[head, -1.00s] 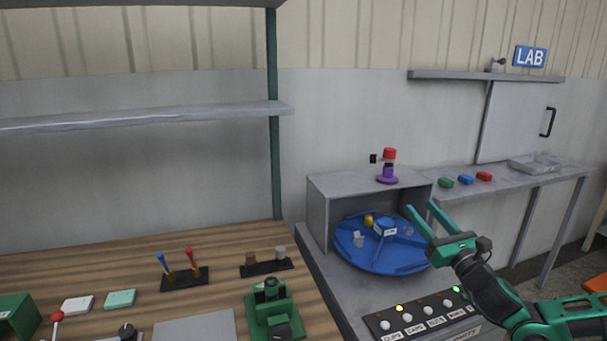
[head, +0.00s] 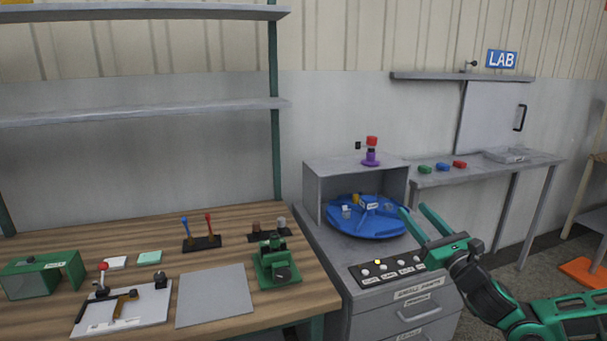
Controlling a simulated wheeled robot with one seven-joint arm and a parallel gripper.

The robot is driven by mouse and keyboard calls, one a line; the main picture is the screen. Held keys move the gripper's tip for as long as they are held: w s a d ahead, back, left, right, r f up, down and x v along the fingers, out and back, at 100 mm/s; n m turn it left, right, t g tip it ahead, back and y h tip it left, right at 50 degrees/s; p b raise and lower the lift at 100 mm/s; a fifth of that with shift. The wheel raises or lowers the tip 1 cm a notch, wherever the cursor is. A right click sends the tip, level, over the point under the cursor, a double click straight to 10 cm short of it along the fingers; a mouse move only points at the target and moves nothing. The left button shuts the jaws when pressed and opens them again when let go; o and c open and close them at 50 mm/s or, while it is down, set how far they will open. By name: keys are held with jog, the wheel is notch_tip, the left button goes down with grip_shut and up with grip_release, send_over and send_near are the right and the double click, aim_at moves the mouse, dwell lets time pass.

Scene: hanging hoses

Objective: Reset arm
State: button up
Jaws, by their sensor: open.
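My gripper (head: 422,221) is at the right in the head view, on my green and black arm. Its two green fingers are spread apart with nothing between them. They point up and left, in front of the grey counter. In the picture the left fingertip lies beside the right edge of the blue turntable (head: 362,226). I cannot tell whether they touch.
A button panel (head: 385,269) sits on the grey cabinet near the gripper. A grey box (head: 330,186) partly covers the turntable. Green, blue and red blocks (head: 442,167) lie on the back bench. A wooden table (head: 70,235) with tools and fixtures stands left.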

jog(key=s+a+f+n+g+y, duration=0.5)
jog(key=a+f+n+g, duration=0.4)
jog(key=a+n, duration=0.4)
jog(key=s+f+n+g+h, duration=0.3)
jog(key=s+f+n+g, duration=0.3)
jog(key=s+f+n, duration=0.45)
jog(key=s+d+r+n+g+h, duration=0.15)
jog(key=s+d+g+h, duration=0.45)
jog(key=d, duration=1)
jog(key=s+d+r+h, duration=0.1)
jog(key=s+d+r, duration=0.1)
jog(key=s+r, duration=0.2)
jog(key=s+d+r+h, duration=0.1)
jog(key=s+d+r, duration=0.2)
jog(key=s, duration=0.5)
jog(key=s+d+r+t+h, duration=0.1)
jog(key=s+d+r, duration=0.2)
jog(key=s+r, duration=0.2)
jog(key=shift+s, duration=0.65)
